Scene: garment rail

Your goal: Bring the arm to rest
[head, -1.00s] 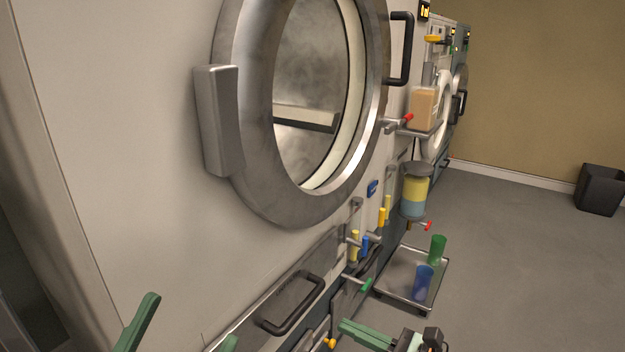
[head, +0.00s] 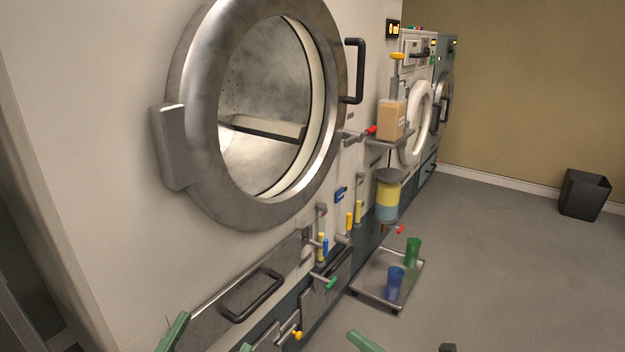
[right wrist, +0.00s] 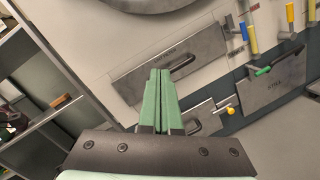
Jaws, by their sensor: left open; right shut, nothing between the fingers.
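My left gripper (head: 214,333) is at the bottom edge of the head view. Its two green fingers are apart with nothing between them, in front of the machine's lower drawer panel. My right gripper (head: 352,335) shows only as a green fingertip at the bottom of the head view, the rest cut off. In the right wrist view its two green fingers (right wrist: 161,98) are together and empty. They overlap the drawer panel (right wrist: 135,85) and its dark handle in that picture; I cannot tell the gap to it.
A large washing machine with a round door (head: 188,100) fills the left. A dispenser jar (head: 388,195) and levers stick out from its front. A tray (head: 368,296) on the floor holds a green and a blue cup. A dark bin (head: 584,195) stands far right. The floor between is clear.

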